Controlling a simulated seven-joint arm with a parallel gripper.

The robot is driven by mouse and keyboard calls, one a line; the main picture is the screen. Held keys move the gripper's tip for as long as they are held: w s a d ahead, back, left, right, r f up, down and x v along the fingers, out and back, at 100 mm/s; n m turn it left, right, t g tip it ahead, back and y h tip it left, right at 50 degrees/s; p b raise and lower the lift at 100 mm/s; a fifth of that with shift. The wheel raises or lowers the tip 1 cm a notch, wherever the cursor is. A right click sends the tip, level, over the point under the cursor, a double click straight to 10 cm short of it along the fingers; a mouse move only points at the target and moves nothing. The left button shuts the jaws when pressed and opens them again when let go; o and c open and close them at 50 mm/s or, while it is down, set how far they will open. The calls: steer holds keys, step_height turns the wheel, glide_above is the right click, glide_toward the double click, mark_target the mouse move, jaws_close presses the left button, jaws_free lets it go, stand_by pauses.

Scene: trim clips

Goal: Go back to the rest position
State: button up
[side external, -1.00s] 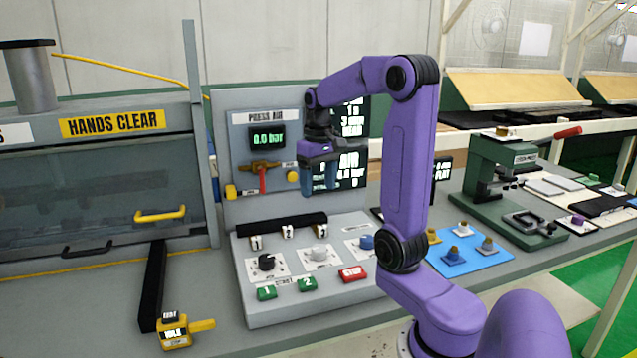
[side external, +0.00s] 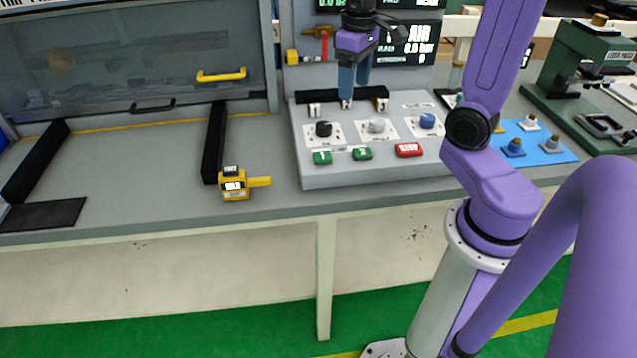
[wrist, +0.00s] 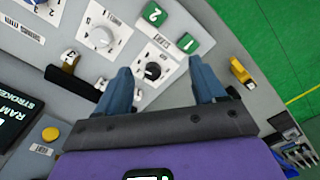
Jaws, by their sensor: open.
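My gripper (side external: 354,82) is purple with two blue fingers. It points down over the grey control console (side external: 318,178), near the row of small white switches at its back. In the side view the fingertips overlap the middle switch; I cannot tell the exact gap. In the wrist view my gripper (wrist: 162,76) has its fingers spread with nothing held between them. A black knob (wrist: 153,71) shows between the fingertips, below them on the console.
The console also carries a grey knob (side external: 377,125), a blue knob (side external: 427,121), green buttons (side external: 362,154) and a red stop button (side external: 408,150). A yellow device (side external: 235,184) lies to the left. A green press (side external: 590,75) and blue mat (side external: 550,150) are at right.

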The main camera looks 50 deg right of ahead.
steer(key=s+a+f+n, duration=0.2)
steer(key=s+a+n, duration=0.3)
steer(key=s+a, duration=0.2)
steer(key=s+a+f+n, duration=0.3)
steer(key=s+a+n, duration=0.3)
steer(key=s, duration=0.5)
steer(key=shift+s+a+n, duration=0.3)
steer(key=shift+s+a, duration=0.05)
steer(key=shift+a, duration=0.1)
